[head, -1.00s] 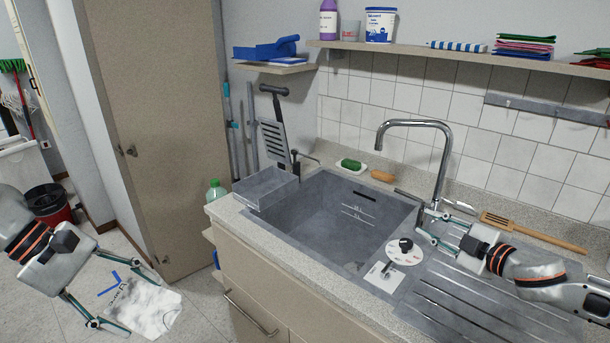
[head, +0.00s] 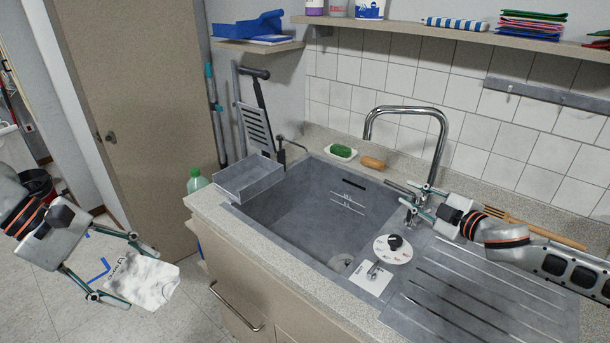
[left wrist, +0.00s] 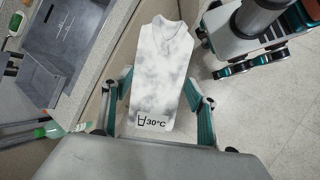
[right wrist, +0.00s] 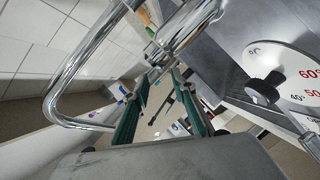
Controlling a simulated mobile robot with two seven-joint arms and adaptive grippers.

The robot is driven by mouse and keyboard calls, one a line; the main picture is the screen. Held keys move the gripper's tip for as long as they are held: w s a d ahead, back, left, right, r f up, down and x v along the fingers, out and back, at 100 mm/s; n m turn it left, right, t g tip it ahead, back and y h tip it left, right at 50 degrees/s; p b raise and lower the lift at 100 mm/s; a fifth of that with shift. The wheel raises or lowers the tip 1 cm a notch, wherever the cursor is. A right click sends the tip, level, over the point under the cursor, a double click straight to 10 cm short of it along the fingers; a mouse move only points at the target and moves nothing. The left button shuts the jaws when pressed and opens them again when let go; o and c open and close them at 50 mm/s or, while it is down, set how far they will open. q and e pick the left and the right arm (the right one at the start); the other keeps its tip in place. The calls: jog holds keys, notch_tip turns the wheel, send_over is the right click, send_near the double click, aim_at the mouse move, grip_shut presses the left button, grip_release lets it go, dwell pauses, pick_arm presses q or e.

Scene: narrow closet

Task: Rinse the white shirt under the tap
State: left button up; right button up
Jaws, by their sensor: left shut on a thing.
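The white shirt (head: 150,281) has grey smudges and hangs beside the sink cabinet at lower left in the head view. My left gripper (head: 135,268) is shut on it. In the left wrist view the shirt (left wrist: 160,65) lies between the fingers, with a 30°C label at its near end. The chrome tap (head: 445,135) arches above the worktop behind the grey sink (head: 300,225). My right gripper (head: 414,201) is at the tap's base, its fingers apart on either side of the fitting; contact is unclear. No water stream shows.
A temperature dial (head: 393,249) sits at the basin's right front. A grey tray (head: 248,178) is on the sink's left rim. A green sponge (head: 341,151) and a wooden-handled brush (head: 373,163) lie behind the basin. A green bottle (head: 196,181) stands left of the cabinet. The basin looks empty.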

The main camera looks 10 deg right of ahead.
aim_at(396, 187)
jog(key=p+x, duration=0.1)
jog(key=x, duration=0.7)
grip_shut()
